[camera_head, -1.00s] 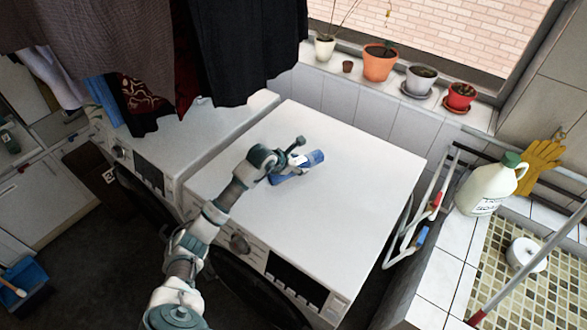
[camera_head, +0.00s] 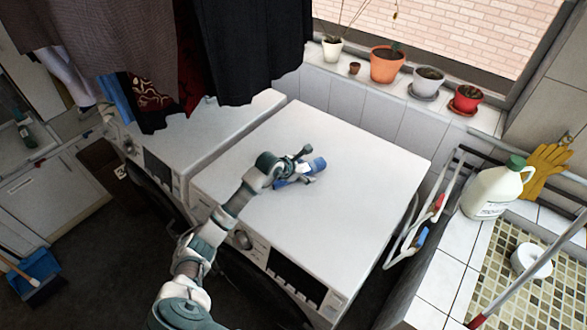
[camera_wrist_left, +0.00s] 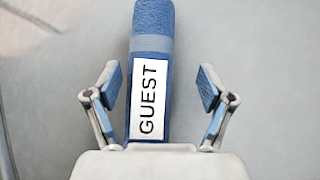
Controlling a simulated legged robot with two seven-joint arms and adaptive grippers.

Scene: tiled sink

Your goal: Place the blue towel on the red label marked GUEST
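The rolled blue towel (camera_head: 319,164) lies on the white top of the right-hand machine. In the left wrist view the towel (camera_wrist_left: 152,20) has a lighter band and runs away from my gripper. A white label (camera_wrist_left: 148,100) with black letters GUEST shows on its near part. No red label is seen. My left gripper (camera_wrist_left: 161,88) is open, with one finger on each side of the towel and a gap on both sides. In the head view my left gripper (camera_head: 308,166) is over the towel and hides part of it. My right gripper is not in view.
The machine top (camera_head: 365,190) is otherwise clear. Dark clothes (camera_head: 260,50) hang over the left machine (camera_head: 215,135). Potted plants (camera_head: 387,65) line the sill. A white jug (camera_head: 490,190) and a yellow glove (camera_head: 545,165) are by the tiled sink at right.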

